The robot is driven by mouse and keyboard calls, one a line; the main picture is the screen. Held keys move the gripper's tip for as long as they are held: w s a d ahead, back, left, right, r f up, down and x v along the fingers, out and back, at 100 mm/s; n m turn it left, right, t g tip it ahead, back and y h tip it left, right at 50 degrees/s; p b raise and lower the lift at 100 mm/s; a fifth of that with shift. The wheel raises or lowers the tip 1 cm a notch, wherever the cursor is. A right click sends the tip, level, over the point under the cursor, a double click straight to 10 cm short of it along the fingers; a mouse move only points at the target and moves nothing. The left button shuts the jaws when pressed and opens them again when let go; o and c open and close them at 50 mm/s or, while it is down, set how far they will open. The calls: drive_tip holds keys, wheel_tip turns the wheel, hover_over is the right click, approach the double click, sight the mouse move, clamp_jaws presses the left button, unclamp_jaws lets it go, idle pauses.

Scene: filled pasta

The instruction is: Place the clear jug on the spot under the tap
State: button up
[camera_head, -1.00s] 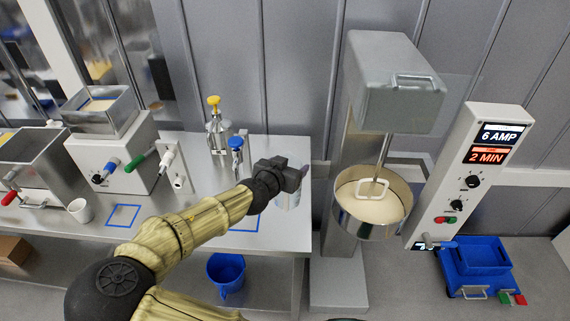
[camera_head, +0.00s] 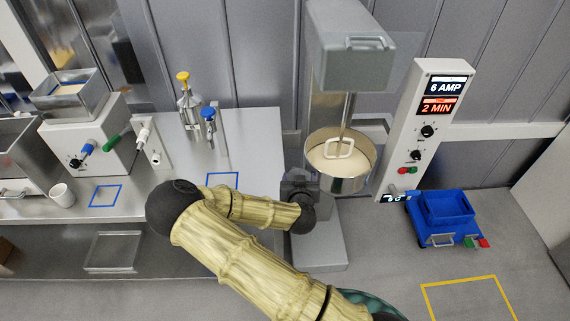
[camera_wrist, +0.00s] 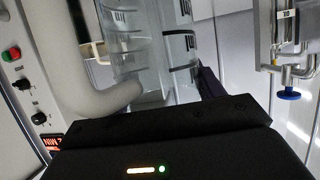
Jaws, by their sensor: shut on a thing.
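The clear jug (camera_wrist: 150,45) with dark markings is in my gripper, upper middle of the wrist view. In the head view I cannot make it out behind my wrist. My gripper (camera_head: 300,182) is shut on it, just right of the steel table's right end and in front of the mixer. The tap with a blue knob (camera_head: 208,114) stands at the back of the table, left of my gripper; it also shows at the right of the wrist view (camera_wrist: 288,93). The blue square outline (camera_head: 222,173) marks the spot in front of the tap, partly hidden by my arm.
The mixer bowl (camera_head: 340,162) and control panel (camera_head: 424,125) stand to the right. A yellow-topped valve (camera_head: 188,97) is beside the tap. A second blue square (camera_head: 105,186) and a white cup (camera_head: 62,195) are further left. Bare tabletop (camera_head: 253,130) lies right of the tap.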

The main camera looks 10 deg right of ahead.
drive_tip(key=s+d+f+b, duration=0.1)
drive_tip(key=d+f+b, duration=0.1)
drive_tip(key=f+b, duration=0.3)
drive_tip(key=s+d+f+n+y+b, duration=0.1)
drive_tip(key=f+b, duration=0.4)
drive_tip(key=f, duration=0.5)
drive_tip(key=shift+s+d+f+y, duration=0.3)
drive_tip(key=shift+s+d+f, duration=0.15)
drive_tip(key=shift+d, duration=0.45)
